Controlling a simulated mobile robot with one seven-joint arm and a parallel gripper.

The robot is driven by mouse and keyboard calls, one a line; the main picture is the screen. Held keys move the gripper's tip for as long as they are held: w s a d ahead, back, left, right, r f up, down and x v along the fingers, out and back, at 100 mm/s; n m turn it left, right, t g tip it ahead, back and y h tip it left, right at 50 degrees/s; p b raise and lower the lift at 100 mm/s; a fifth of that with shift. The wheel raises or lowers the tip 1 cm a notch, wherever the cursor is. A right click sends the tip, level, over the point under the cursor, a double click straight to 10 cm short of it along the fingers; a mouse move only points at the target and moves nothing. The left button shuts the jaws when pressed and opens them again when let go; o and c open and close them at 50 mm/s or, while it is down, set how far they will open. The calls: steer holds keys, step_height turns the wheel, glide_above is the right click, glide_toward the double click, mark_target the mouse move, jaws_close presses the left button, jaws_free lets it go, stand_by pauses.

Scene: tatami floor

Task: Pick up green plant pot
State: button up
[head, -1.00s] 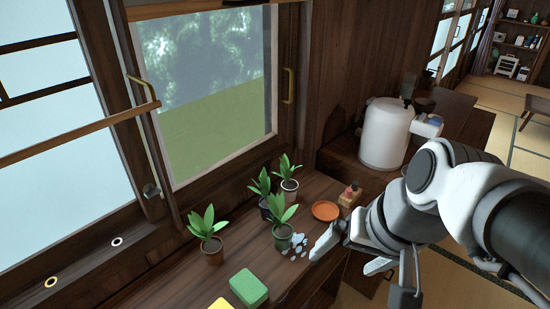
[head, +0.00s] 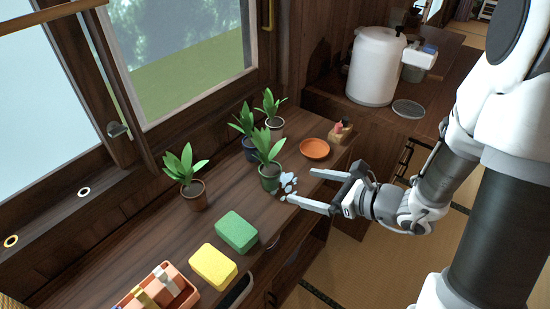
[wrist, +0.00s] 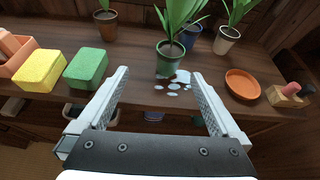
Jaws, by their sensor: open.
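The green plant pot (head: 269,180) stands upright on the wooden counter, holding a leafy plant. In the wrist view the green pot (wrist: 169,58) is ahead, between the lines of the two fingers and beyond their tips. My gripper (head: 318,191) is open and empty, to the right of the pot and apart from it. In the wrist view the gripper (wrist: 160,95) spreads over the counter's front edge. A pale spill (head: 288,185) lies on the counter between the pot and the fingers.
A brown pot (head: 193,196) stands left, a dark blue pot (wrist: 192,40) and a whitish pot (head: 274,126) behind. An orange saucer (head: 315,149) lies right. Green (head: 237,232) and yellow (head: 212,267) sponges and a box (head: 165,292) are in front left. A white canister (head: 376,68) stands back right.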

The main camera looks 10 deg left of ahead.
mark_target(277, 178)
steer(key=shift+m, duration=0.4)
steer(key=b+x, duration=0.1)
steer(key=x, duration=0.2)
steer(key=b+x, duration=0.1)
steer(key=x, duration=0.3)
steer(key=w+d+f+b+x, duration=0.1)
steer(key=x, duration=0.3)
steer(key=shift+a+f+b, duration=0.1)
steer(key=shift+b, duration=0.2)
steer(key=shift+t, duration=0.3)
steer(key=shift+w+b+x, duration=0.25)
steer(key=shift+b+x, duration=0.3)
steer(key=shift+x, duration=2.6)
steer(key=shift+r, duration=0.2)
steer(key=c, duration=1.6)
